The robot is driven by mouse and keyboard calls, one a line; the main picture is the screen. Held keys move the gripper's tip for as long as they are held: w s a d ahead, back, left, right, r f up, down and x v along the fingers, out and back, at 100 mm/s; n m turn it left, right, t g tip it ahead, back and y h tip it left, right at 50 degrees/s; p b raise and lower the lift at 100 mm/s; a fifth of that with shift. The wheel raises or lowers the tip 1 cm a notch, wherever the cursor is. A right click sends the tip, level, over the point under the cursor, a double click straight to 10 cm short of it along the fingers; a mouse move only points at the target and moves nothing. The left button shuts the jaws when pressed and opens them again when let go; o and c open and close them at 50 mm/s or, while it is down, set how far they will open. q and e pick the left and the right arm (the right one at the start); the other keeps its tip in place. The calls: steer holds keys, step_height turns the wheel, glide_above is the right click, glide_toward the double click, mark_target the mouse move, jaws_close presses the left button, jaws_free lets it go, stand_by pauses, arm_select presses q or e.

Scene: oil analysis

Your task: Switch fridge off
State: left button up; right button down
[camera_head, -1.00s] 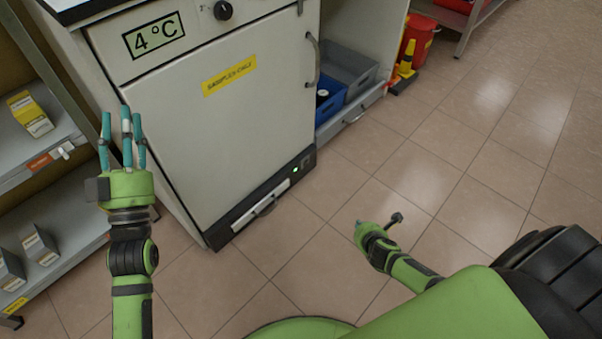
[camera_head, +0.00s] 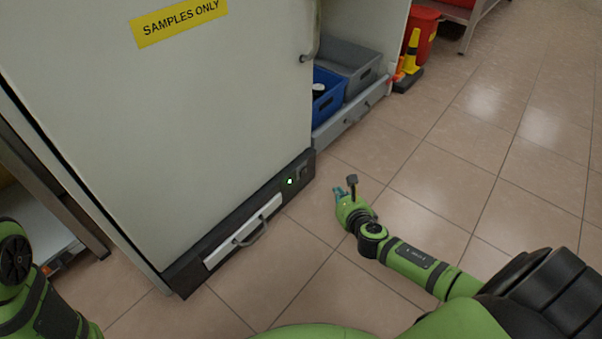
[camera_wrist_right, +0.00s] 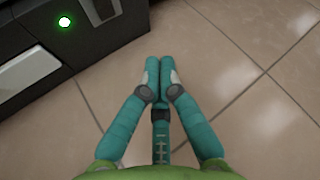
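The white fridge (camera_head: 200,110) stands at the left in the head view, with a yellow "SAMPLES ONLY" label. A black strip along its bottom carries a lit green light (camera_head: 290,181) and a dark switch (camera_head: 303,173) right of it. My right gripper (camera_head: 340,192) is low over the floor, a little right of the strip, apart from it. In the wrist view the right gripper's teal fingers (camera_wrist_right: 152,66) are together and empty; the green light (camera_wrist_right: 64,22) and part of the switch (camera_wrist_right: 100,8) show at top left. My left gripper is out of view; only its arm shows.
A white panel with a handle (camera_head: 243,231) is on the bottom strip. Right of the fridge are a blue bin (camera_head: 328,97), a grey bin (camera_head: 350,62), a red bucket (camera_head: 424,35) and a yellow cone (camera_head: 412,52). The tiled floor at right is clear.

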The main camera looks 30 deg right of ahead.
mark_target(303, 172)
steer(key=shift+w+d+f, duration=0.1)
steer(key=shift+w+f, duration=0.35)
steer(key=shift+f, duration=0.1)
steer(key=w+a+r+b, duration=0.1)
steer(key=w+a, duration=0.2)
steer(key=w, duration=0.5)
steer(key=shift+a, duration=0.2)
stand_by(1.2)
steer(key=shift+w, duration=0.1)
steer(key=shift+w+a, duration=0.15)
steer(key=shift+w, duration=0.15)
